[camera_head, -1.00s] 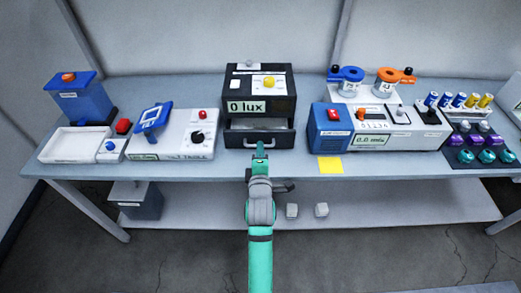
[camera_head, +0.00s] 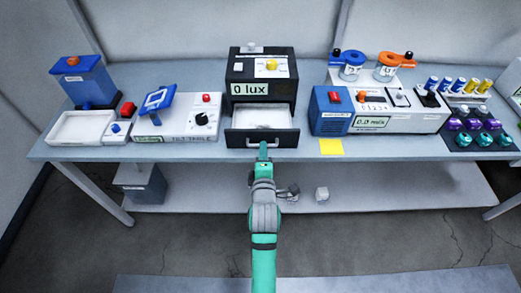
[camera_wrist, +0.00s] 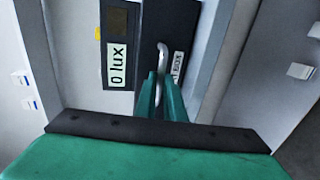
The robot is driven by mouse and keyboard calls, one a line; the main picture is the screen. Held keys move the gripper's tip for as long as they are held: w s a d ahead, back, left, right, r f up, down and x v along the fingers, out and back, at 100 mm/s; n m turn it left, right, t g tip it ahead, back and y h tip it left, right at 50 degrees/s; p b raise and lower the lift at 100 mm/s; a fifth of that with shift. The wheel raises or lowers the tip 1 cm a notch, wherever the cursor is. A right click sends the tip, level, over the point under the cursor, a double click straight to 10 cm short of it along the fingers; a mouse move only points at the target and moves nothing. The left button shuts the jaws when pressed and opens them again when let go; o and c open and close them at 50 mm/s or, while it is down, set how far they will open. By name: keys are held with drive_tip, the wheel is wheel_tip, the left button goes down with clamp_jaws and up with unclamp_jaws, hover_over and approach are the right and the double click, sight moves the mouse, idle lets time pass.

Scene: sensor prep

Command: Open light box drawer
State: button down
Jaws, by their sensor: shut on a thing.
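The light box (camera_head: 262,75) is a black case in the middle of the table, with a "0 lux" display and a yellow knob on top. Its drawer (camera_head: 288,140) is pulled out toward me, and its pale inside shows. My green gripper (camera_head: 263,150) is at the middle of the drawer front. In the wrist view my gripper (camera_wrist: 160,88) has its fingers shut on the light metal drawer handle (camera_wrist: 162,55).
A blue-and-white meter unit (camera_head: 375,120) stands close on the right, with a yellow note (camera_head: 331,147) before it. A white device with a black knob (camera_head: 185,118) stands on the left. A shelf (camera_head: 400,190) runs below the table. The space before the drawer is free.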

drive_tip(key=c, duration=1.9)
unclamp_jaws()
drive_tip(key=shift+f, duration=0.1)
drive_tip(key=shift+o, duration=0.3)
drive_tip(key=d+v, duration=0.1)
drive_tip(key=v, duration=0.9)
drive_tip(key=shift+s+a, duration=0.35)
drive_tip(key=shift+a, duration=0.15)
drive_tip(key=shift+s+d, duration=0.1)
